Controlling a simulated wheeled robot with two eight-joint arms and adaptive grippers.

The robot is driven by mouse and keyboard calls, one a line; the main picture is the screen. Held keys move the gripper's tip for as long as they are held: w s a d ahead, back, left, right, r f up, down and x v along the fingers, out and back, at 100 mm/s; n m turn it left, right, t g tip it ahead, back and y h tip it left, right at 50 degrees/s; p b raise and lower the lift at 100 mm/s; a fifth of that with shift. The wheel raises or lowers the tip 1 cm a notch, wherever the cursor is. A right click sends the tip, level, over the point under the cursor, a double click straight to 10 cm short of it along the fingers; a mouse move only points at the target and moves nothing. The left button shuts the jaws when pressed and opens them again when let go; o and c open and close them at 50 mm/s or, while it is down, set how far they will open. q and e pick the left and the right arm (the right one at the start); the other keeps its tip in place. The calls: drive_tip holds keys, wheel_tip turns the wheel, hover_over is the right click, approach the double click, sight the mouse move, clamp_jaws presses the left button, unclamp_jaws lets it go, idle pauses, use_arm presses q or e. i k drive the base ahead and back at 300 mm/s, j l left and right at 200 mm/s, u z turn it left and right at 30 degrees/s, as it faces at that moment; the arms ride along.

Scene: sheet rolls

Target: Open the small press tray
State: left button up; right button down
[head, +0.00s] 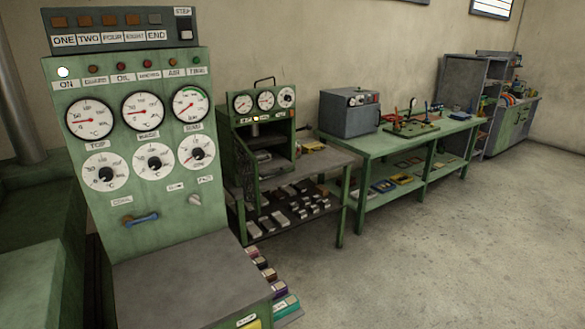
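A small green press (239,150) stands on a bench left of the picture's middle, with a row of dials on its top front and a handle above. Its front is an open dark bay with grey metal parts (264,157) inside. Which of these parts is the tray, and how far it is in or out, is too small to tell. Neither of my grippers is in view.
A large green control cabinet (138,175) with dials and a blue handle (141,219) fills the left foreground. Right of the press is a green bench (400,142) with a grey box (349,112). Bare floor (440,260) is free at the right.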

sight(279, 162)
drive_tip(key=i+l, duration=0.15)
drive_tip(key=l, duration=0.25)
drive_tip(key=i+l, duration=0.2)
drive_tip(key=l, duration=0.2)
drive_tip(key=i+l, duration=0.15)
drive_tip(key=l, duration=0.25)
drive_tip(key=i+l, duration=0.15)
drive_tip(key=l, duration=0.25)
drive_tip(key=i+l, duration=0.2)
drive_tip(key=l, duration=0.15)
drive_tip(key=i+l, duration=0.2)
drive_tip(key=i, duration=0.25)
drive_tip(key=i+l, duration=0.2)
drive_tip(key=i, duration=0.3)
drive_tip(key=i+j, duration=0.3)
drive_tip(key=i, duration=0.15)
drive_tip(key=i+j, duration=0.35)
drive_tip(key=i+l+z, duration=0.05)
drive_tip(key=i, duration=0.05)
